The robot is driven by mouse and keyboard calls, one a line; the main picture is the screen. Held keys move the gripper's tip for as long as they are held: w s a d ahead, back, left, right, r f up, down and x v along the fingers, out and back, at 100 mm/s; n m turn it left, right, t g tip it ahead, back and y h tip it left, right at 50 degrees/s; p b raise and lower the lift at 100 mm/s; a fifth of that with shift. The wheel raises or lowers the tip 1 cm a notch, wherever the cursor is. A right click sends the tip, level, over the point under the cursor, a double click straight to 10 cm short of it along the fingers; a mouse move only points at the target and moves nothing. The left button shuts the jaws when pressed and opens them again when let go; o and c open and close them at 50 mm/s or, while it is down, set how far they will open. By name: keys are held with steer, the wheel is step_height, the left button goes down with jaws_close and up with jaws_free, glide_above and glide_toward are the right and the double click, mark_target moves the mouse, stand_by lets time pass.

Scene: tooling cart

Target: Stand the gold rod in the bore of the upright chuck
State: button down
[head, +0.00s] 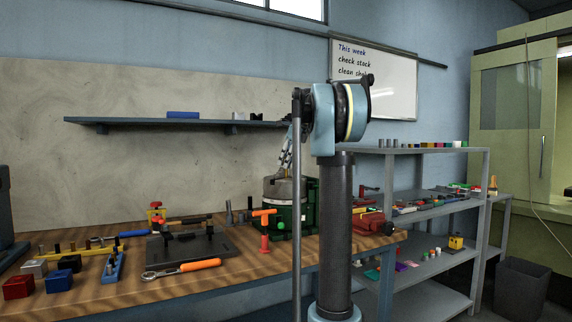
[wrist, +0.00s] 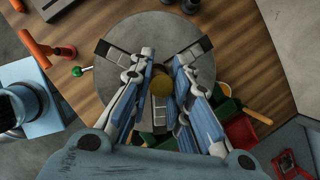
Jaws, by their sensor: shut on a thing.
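The upright chuck (head: 284,190) is a grey drum on the wooden bench, partly behind my arm in the head view. In the wrist view the chuck's round grey face (wrist: 115,83) lies under my gripper, with dark stepped jaws around its centre. The gold rod (wrist: 161,86) shows end-on as a small gold disc between my fingers. My gripper (wrist: 164,68) is shut on the rod over the middle of the chuck; it also shows just above the chuck in the head view (head: 286,160). The bore is hidden by the rod and fingers. I cannot tell whether the rod's lower end is in it.
A green machine body (head: 307,200) stands right beside the chuck. An orange-handled tool (head: 264,232) stands in front of it. A dark plate (head: 187,246) and a wrench (head: 180,269) lie to the left. A wall shelf (head: 180,122) runs behind.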

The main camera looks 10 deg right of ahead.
steer(key=shift+f, duration=0.2)
steer(key=c, duration=1.7)
jaws_free()
steer(key=shift+o, duration=1.4)
steer(key=shift+w+f, duration=0.1)
steer(key=shift+w, duration=0.05)
steer(key=o, duration=0.5)
steer(key=shift+c, duration=0.2)
steer(key=shift+r, duration=3.1)
